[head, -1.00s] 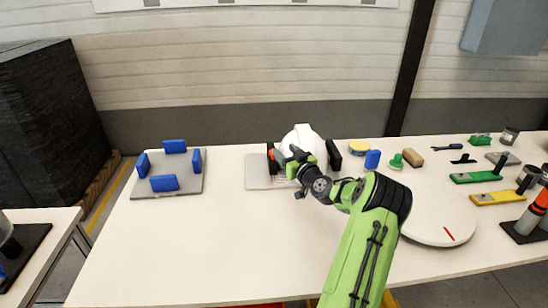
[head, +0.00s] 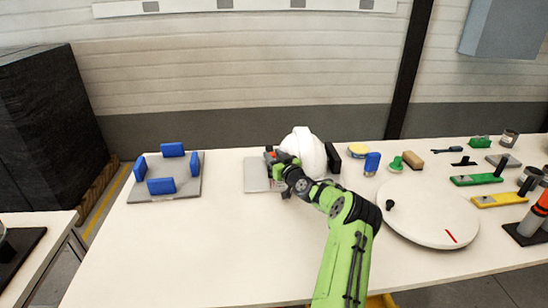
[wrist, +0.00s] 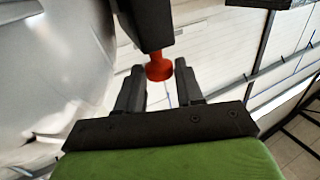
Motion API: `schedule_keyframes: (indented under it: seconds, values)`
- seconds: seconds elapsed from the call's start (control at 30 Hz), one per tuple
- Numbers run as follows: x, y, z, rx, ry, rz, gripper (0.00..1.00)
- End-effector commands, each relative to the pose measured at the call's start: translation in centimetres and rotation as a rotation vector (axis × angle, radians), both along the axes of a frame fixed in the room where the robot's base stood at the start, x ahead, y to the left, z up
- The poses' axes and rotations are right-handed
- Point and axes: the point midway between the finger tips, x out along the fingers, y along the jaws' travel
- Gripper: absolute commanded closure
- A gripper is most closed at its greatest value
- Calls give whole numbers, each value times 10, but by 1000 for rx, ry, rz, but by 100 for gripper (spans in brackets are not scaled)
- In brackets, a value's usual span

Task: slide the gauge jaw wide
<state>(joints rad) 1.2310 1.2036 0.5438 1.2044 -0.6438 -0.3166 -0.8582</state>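The white helmet shell (head: 303,150) sits on the gauge between two black jaws. The right jaw (head: 333,158) stands upright against or close to the shell's right side. The left jaw (head: 269,157) carries a red knob and is partly hidden by my gripper (head: 280,167). The gauge's grey base plate (head: 256,175) extends left of that jaw. In the wrist view my gripper (wrist: 158,72) is open, with the red knob (wrist: 159,68) between its fingertips, gaps showing at both sides. The black jaw block (wrist: 149,22) is above, and the shell (wrist: 45,75) fills the left.
A grey plate with several blue blocks (head: 172,149) lies at the table's left. A round white disc (head: 430,212) with a red mark is right of my arm. Small tools and parts stand along the back right.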

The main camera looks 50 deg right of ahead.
Motion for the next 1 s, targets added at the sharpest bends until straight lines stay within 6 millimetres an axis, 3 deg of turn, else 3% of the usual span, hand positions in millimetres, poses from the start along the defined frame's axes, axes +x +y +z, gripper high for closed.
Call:
schedule_keyframes:
  seconds: [0.03, 0.23, 0.43, 0.7, 1.0]
  values:
    - [0, 0, 0, 0, 0, 0, 71]
    - [0, 0, 0, 0, 0, 0, 100]
    - [1, 1, 0, 0, 0, 1, 100]
    - [29, 35, -2, -2, -2, 7, 100]
    - [35, 43, 0, 4, -2, 6, 100]
